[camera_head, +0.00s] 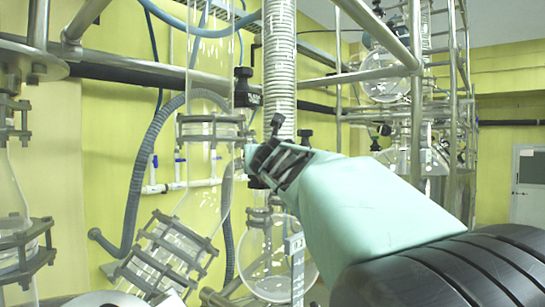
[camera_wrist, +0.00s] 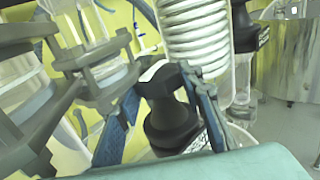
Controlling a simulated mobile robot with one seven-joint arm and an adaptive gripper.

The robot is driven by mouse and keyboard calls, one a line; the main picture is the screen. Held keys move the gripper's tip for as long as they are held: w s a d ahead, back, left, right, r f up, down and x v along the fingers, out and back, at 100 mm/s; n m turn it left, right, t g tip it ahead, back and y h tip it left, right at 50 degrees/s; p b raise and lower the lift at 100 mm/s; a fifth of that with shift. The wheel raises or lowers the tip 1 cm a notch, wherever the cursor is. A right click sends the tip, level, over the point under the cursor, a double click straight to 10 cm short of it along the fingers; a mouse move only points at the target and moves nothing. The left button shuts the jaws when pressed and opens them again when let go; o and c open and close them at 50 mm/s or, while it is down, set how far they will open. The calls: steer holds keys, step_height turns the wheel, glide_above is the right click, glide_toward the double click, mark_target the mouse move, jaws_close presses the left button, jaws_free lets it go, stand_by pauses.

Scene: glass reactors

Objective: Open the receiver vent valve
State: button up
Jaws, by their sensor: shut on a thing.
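My gripper (camera_head: 268,158) reaches in from the right in the head view, its dark fingers at the glassware just below the white coil column. In the wrist view my gripper (camera_wrist: 160,85) has one blue-grey finger on each side of a black valve knob (camera_wrist: 170,122), and it is shut on this knob. The knob has a wide rounded base and a narrower top with a pale patch. I take it to be the receiver vent valve; its turn position cannot be told. In the head view the fingers hide it. The round glass receiver flask (camera_head: 268,255) hangs below.
The coiled glass condenser (camera_head: 280,70) rises just behind my gripper. Flanged glass pipes (camera_head: 170,255) and a grey hose (camera_head: 136,190) stand to the left. Steel frame tubes (camera_head: 415,90) cross above and to the right. A black fitting (camera_head: 244,88) sits above my gripper.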

steer(key=shift+d+r+n+y+p, duration=0.2)
steer(key=shift+n+y+p, duration=0.4)
steer(key=shift+p, duration=0.85)
steer(key=n+g+y+p, duration=0.1)
steer(key=y+p, duration=0.1)
steer(key=p, duration=0.1)
steer(key=shift+a, duration=0.1)
steer(key=n+g+y+p, duration=0.1)
steer(key=n+y+p, duration=0.1)
steer(key=y+p, duration=0.1)
steer(key=shift+f+g+p, duration=0.1)
steer(key=shift+g+p, duration=0.2)
steer(key=n+g+y, duration=0.2)
steer(key=n+g+y+p, duration=0.1)
steer(key=n+y, duration=0.1)
steer(key=shift+w+f+g+y, duration=0.1)
steer(key=shift+f+g+y, duration=0.1)
steer(key=shift+g+y, duration=0.15)
steer(key=shift+a+n+g+y+p, duration=0.1)
steer(key=shift+n+g+y+p, duration=0.35)
steer(key=shift+n+g+y, duration=0.95)
steer(key=shift+a+n+g+y+p, duration=0.1)
steer(key=shift+n+g+y+p, duration=0.25)
steer(key=shift+n+g, duration=1.2)
steer(key=shift+s+r+g+p, duration=0.1)
steer(key=shift+s+g+p, duration=0.1)
steer(key=shift+g, duration=0.5)
steer(key=shift+s+r+g+p, duration=0.1)
steer(key=shift+g+p, duration=0.05)
steer(key=shift+g, duration=0.55)
